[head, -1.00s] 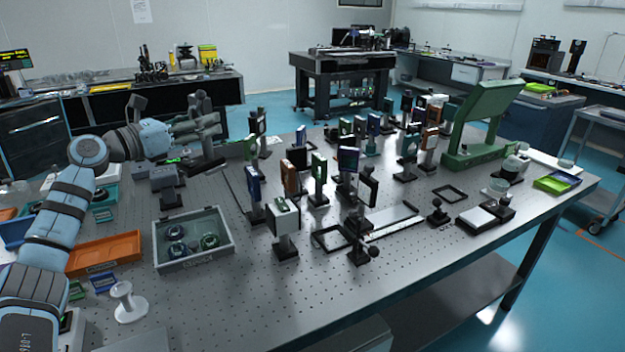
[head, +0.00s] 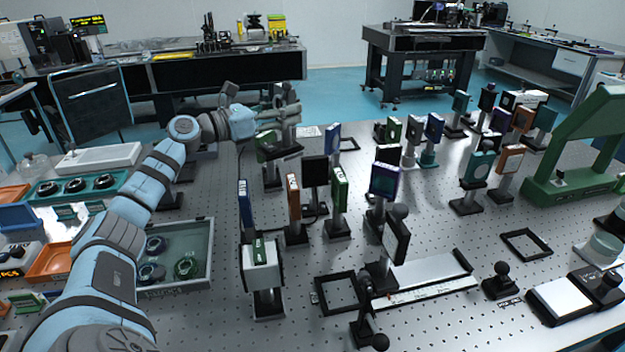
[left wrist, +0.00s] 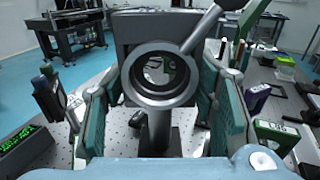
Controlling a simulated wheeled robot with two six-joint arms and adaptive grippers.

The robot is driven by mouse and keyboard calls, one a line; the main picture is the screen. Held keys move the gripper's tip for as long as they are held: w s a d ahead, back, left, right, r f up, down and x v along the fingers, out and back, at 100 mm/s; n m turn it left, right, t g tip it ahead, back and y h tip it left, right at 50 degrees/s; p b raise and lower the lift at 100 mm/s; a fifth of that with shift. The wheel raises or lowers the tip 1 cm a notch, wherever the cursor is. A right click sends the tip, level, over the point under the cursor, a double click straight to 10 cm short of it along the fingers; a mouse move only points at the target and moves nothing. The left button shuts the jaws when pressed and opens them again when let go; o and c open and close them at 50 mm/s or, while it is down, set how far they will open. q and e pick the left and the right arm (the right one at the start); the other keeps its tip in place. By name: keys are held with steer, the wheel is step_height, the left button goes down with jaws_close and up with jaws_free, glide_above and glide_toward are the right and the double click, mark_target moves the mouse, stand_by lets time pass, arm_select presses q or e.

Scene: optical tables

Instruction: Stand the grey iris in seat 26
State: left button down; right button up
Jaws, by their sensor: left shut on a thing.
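The grey iris (left wrist: 160,98) shows close up in the left wrist view, as a round ring with a lever slanting up to the right. It stands on a metal post (left wrist: 157,128) between the two teal finger pads of my left gripper (left wrist: 160,112), which is shut on it. In the head view, my left gripper (head: 281,112) is over the far left part of the optical table, and the iris is hard to tell from the fingers there. My right gripper is not in view. I cannot make out seat 26; the seat labels are too small to read.
Several post-mounted optics crowd the table, including a green plate (head: 340,188), a blue plate (head: 245,207) and a white cube (head: 262,262). A grey tray (head: 209,262) sits left of them. A large green stand (head: 590,150) is at right. Bare perforated table shows at front centre.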

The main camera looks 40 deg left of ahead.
mark_target(284, 134)
arm_select(q)
steer(key=s+f, duration=0.1)
steer(key=f, duration=0.1)
steer(key=f+b, duration=0.1)
steer(key=f, duration=0.1)
steer(key=s+f, duration=0.1)
steer(key=f, duration=0.1)
steer(key=shift+s+a+b, duration=0.1)
steer(key=shift+s+b, duration=0.2)
steer(key=shift+b, duration=0.05)
step_height(284, 134, down, 9)
steer(key=w+b, duration=0.1)
steer(key=shift+r+b, duration=0.2)
steer(key=shift+b, duration=0.2)
steer(key=c, duration=1.1)
jaws_free()
steer(key=shift+w+f, duration=0.15)
steer(key=shift+f, duration=0.05)
steer(key=shift+o, duration=0.8)
steer(key=shift+r, duration=0.1)
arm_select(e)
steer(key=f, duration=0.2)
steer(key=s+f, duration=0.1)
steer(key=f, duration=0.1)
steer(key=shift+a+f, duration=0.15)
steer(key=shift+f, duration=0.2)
